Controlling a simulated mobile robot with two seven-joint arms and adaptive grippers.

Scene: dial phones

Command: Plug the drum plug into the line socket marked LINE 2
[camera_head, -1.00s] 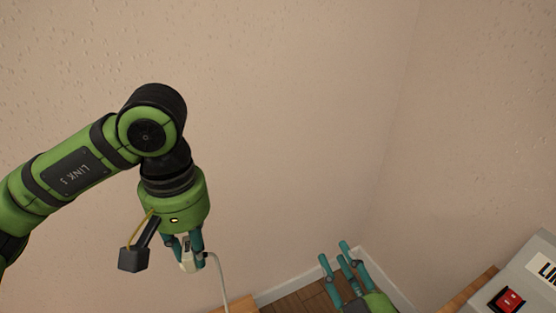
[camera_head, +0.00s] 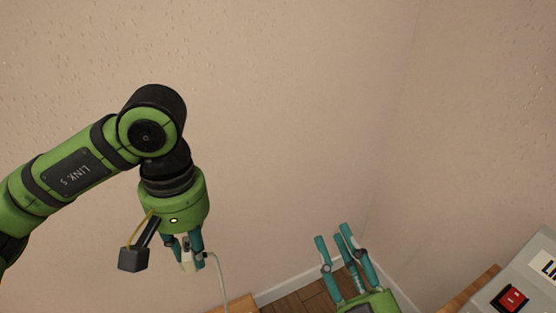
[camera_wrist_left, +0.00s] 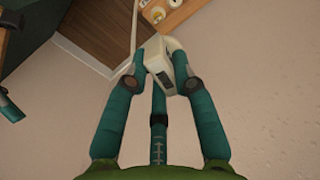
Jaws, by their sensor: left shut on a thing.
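My left gripper (camera_head: 184,250) is shut on a white plug (camera_head: 188,265) with a pale cord trailing down from it. In the left wrist view the teal fingers (camera_wrist_left: 160,85) close around the plug (camera_wrist_left: 161,60), and the cord runs up past it. I take this to be the drum plug; no label on it is readable. My right gripper (camera_head: 340,243) is at the lower middle, its teal fingers spread apart, pointing up and empty. The socket marked LINE 2 cannot be made out; only a partly cut-off label (camera_head: 544,266) shows on a grey box.
The grey box (camera_head: 520,285) with a red switch (camera_head: 510,298) stands at the lower right. A wooden edge (camera_head: 237,305) shows below my left gripper. Wooden objects with round white parts (camera_wrist_left: 165,10) show at the top of the wrist view. Bare walls fill the background.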

